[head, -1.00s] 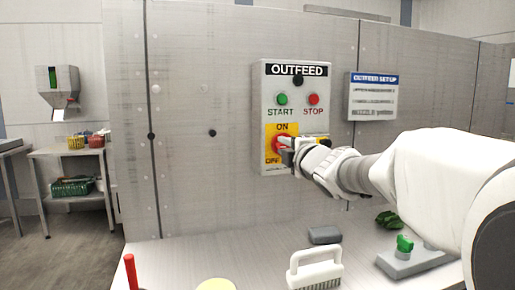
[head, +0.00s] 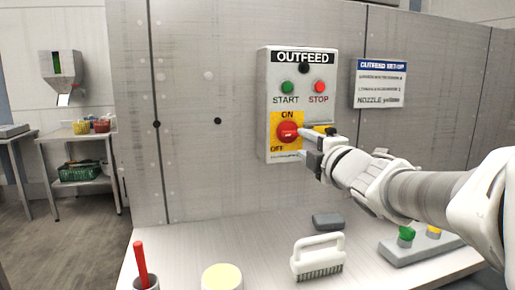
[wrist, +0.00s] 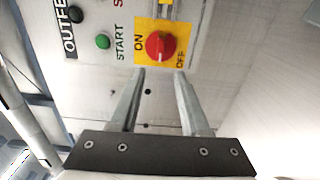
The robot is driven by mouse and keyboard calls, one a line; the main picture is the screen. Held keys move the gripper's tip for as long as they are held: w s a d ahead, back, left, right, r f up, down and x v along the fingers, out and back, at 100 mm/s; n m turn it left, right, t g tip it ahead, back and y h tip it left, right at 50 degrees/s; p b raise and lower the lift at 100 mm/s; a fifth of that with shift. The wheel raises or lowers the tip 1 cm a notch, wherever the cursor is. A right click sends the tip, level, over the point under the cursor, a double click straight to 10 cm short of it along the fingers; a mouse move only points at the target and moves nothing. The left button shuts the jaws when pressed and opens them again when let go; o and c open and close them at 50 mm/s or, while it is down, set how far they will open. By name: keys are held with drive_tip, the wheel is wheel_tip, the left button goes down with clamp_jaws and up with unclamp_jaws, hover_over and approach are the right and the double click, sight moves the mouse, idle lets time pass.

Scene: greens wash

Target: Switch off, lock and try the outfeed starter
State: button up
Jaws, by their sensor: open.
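The outfeed starter box (head: 268,95) is on the grey wall panel, with a green START button (head: 288,88) and a red STOP button (head: 319,87). Its red rotary knob (head: 287,131) sits on a yellow plate between ON above and OFF at lower left. The knob also shows in the wrist view (wrist: 160,46); I cannot tell clearly which mark it points to. My gripper (head: 304,144) is open and empty, just in front of the knob and slightly right. In the wrist view its fingertips (wrist: 160,72) are apart, with the knob beyond the gap. Another yellow patch is partly hidden by my gripper.
A sign (head: 380,84) hangs right of the box. On the bench below are a white-handled brush (head: 318,256), a dark grey block (head: 328,221), a red stick in a cup (head: 141,262), a pale yellow round container (head: 222,277) and a grey stand (head: 400,253) with green and yellow pieces.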

drive_tip(key=s+d+p, duration=0.1)
drive_tip(key=s, duration=0.7)
drive_tip(key=shift+d+p, duration=0.3)
drive_tip(key=shift+p, duration=0.1)
